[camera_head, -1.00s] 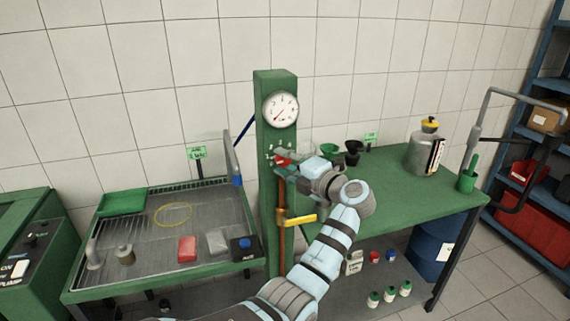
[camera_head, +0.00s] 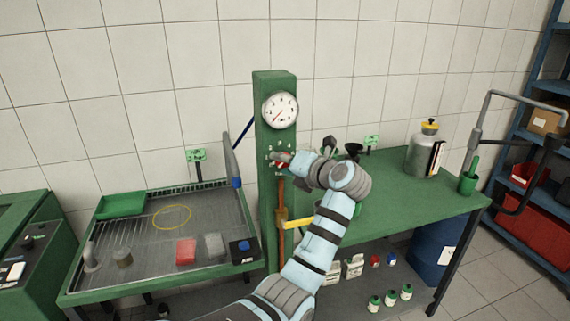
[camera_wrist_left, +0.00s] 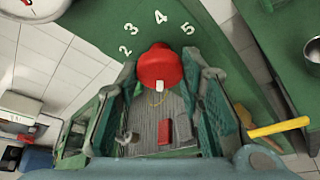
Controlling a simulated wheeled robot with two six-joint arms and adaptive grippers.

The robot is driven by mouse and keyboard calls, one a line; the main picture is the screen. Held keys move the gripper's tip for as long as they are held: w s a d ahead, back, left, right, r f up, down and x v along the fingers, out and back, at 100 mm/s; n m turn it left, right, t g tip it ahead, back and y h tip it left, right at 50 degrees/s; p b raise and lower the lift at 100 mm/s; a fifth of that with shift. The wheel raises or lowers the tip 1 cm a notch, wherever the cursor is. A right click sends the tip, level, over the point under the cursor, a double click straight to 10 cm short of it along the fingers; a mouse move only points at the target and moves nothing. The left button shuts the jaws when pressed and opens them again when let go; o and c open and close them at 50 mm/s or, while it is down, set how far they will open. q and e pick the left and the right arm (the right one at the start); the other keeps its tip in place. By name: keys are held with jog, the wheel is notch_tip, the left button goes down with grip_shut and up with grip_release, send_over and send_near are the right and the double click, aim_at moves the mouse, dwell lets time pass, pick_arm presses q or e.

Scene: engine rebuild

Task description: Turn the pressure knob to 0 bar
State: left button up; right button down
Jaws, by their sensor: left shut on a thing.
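The red pressure knob (camera_wrist_left: 160,70) sits on the green column (camera_head: 275,88), below the round gauge (camera_head: 280,110). In the left wrist view the white numerals 2, 3, 4 and 5 (camera_wrist_left: 145,34) arc above the knob. A white mark on the knob faces the bottom of that view, away from these numerals. The gauge needle points to the lower left in the head view. My left gripper (camera_head: 284,159) is shut on the knob, with one finger on each side of it. The fingers partly cover the dial in the head view. My right gripper is not in view.
A yellow lever (camera_head: 298,223) sticks out from the column below my left gripper. A drain tray (camera_head: 140,235) with parts stands left of the column. A green bench (camera_head: 400,190) with a metal canister (camera_head: 420,157) stands to the right.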

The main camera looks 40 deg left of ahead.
pick_arm(q)
jog(key=shift+r, duration=0.2)
jog(key=o, duration=1.1)
jog(key=shift+a+f, duration=0.1)
jog(key=shift+f, duration=0.05)
jog(key=v, duration=1.2)
